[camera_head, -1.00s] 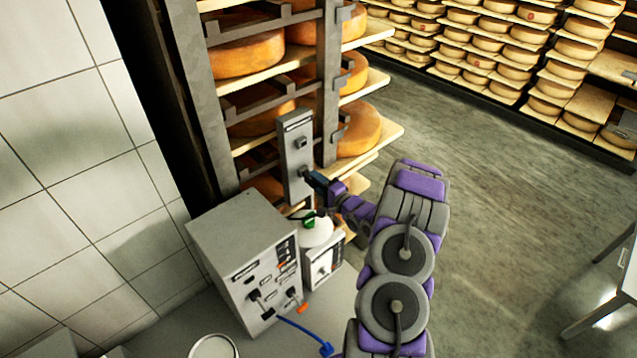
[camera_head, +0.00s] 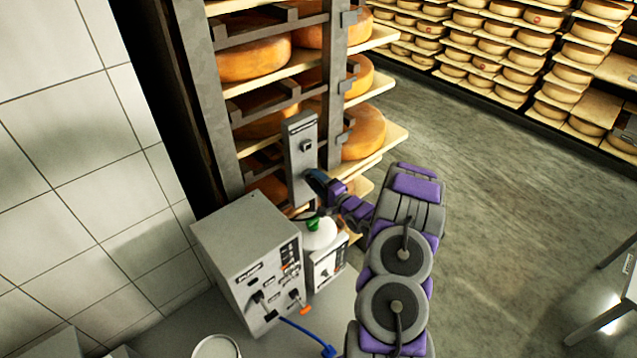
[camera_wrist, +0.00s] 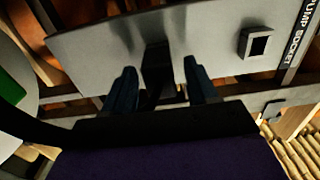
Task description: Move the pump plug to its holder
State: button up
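The black pump plug (camera_wrist: 157,66) sits against the lower part of a grey upright panel (camera_head: 301,133), which is lettered "PUMP SOCKET" in the wrist view. My gripper (camera_wrist: 160,86) has its two blue fingers apart, one on each side of the plug, with a visible gap to each finger. In the head view my gripper (camera_head: 316,182) is at the panel's lower part and hides the plug.
A grey control box (camera_head: 248,260) with knobs stands below left of the panel. Beside it are a white round vessel with a green part (camera_head: 315,230) and a smaller box (camera_head: 326,263). Racks of cheese wheels (camera_head: 255,60) stand behind the panel. The floor (camera_head: 480,190) at right is open.

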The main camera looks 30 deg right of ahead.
jog(key=shift+o, duration=0.6)
jog(key=shift+s, duration=0.1)
jog(key=shift+s+d, duration=0.1)
jog(key=shift+s, duration=0.05)
jog(key=s+d, duration=0.2)
jog(key=s, duration=1.4)
jog(key=shift+s+d, duration=0.15)
jog(key=shift+s, duration=0.2)
jog(key=shift+f, duration=0.1)
